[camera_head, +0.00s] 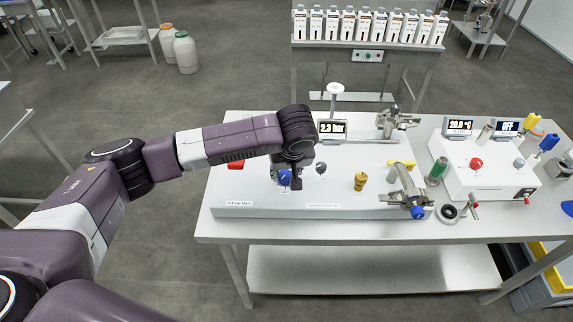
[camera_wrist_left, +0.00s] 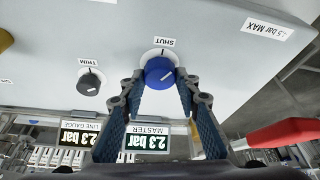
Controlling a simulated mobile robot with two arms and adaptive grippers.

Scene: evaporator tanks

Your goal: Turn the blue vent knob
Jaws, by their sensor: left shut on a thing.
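The blue vent knob (camera_wrist_left: 160,73) sits on the sloping white panel beside a label reading "SHUT" in the left wrist view. A white pointer mark shows on its face. In the head view the blue knob (camera_head: 284,177) is partly hidden by my left gripper (camera_head: 296,183). In the left wrist view the two fingers of my left gripper (camera_wrist_left: 161,84) stand on either side of the knob, shut on it. My right gripper is in neither view.
A dark trim knob (camera_wrist_left: 90,83) is beside the blue knob. A red part (camera_head: 236,164) lies on the other side. Displays (camera_head: 332,127) read 2.3 bar. A brass knob (camera_head: 361,181) and a clamped fitting (camera_head: 408,195) stand to the right on the panel.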

